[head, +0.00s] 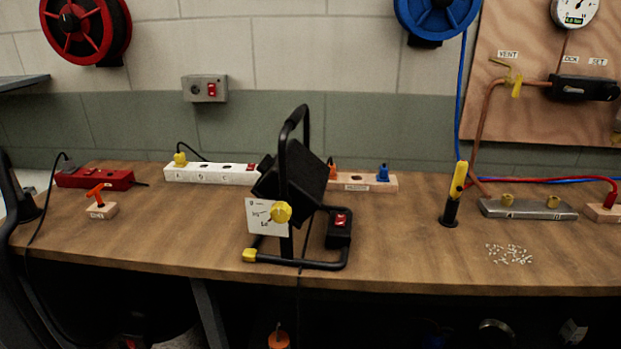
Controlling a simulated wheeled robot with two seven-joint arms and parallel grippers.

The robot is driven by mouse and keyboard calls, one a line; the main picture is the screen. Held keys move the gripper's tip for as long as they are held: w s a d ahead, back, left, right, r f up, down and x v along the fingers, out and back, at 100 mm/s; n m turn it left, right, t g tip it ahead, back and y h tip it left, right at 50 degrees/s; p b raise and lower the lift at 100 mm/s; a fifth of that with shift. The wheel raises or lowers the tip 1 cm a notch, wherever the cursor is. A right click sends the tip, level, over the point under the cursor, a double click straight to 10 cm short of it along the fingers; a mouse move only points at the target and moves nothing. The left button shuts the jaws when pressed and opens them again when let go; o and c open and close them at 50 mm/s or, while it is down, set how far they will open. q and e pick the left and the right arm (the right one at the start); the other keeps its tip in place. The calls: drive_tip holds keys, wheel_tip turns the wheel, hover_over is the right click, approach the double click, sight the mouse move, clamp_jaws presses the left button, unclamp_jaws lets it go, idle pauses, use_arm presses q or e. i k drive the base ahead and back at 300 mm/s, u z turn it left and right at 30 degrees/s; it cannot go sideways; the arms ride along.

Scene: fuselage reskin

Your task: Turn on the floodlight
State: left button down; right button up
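The floodlight (292,185) stands on the bench near the middle of the head view. It has a black tilted lamp head, a black tube frame and a white dial plate (262,216) with a yellow knob (281,213). A black switch box with a red rocker switch (340,220) sits at the right of its frame. No glow shows from the lamp; its face is turned away, and the rocker's position is too small to tell. A black cord hangs from the floodlight over the bench's front edge. Neither of my grippers is in view.
A white power strip (210,173) with a yellow plug and a red power strip (95,178) lie behind and left. A wooden block (357,182) holds a blue plug behind the floodlight. A yellow-black tool (455,193) stands right.

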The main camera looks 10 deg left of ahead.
sight(340, 219)
drive_tip(key=k, duration=1.35)
drive_tip(key=z, duration=0.5)
drive_tip(key=i, duration=0.65)
drive_tip(key=z, duration=0.45)
drive_tip(key=i, duration=1.25)
drive_tip(key=u, duration=0.6)
